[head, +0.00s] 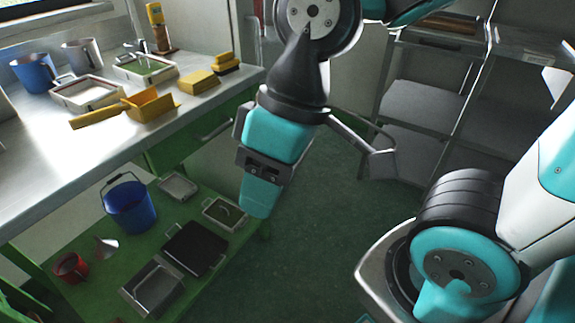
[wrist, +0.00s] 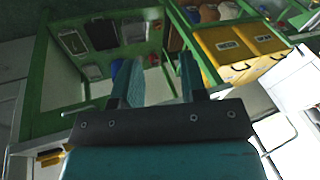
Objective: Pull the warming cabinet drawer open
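My gripper (head: 258,207) hangs down beside the bench in the head view. In the wrist view its two teal fingers (wrist: 160,68) stand apart with nothing between them. A green drawer front with a bar handle (head: 217,130) sits under the bench top in the head view, left of my gripper; it looks shut. In the wrist view a white cabinet-like unit (wrist: 295,82) is at the right edge, partly cut off. I cannot tell which of these is the warming cabinet. My gripper touches neither.
The bench top (head: 105,135) carries jugs, trays and yellow blocks. The green lower shelf (head: 105,265) holds a blue bucket (head: 130,208), pans and a red pot. Yellow labelled bins (wrist: 222,46) show in the wrist view. Metal shelving (head: 425,105) stands behind right; the floor (head: 320,235) between is clear.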

